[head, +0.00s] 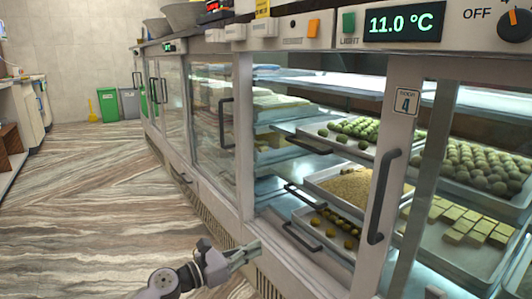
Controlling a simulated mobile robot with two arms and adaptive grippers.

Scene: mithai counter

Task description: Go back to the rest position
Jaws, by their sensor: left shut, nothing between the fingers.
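My left gripper (247,252) is low in the head view, in front of the lower frame of the glass display counter (248,140). Its fingers are shut with nothing between them. It points right, toward the counter's lower edge; I cannot tell whether it touches the frame. My left forearm comes in from the bottom edge. My right gripper is not in view.
The striped floor (90,200) at left is clear. Bins (108,104) stand far back.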

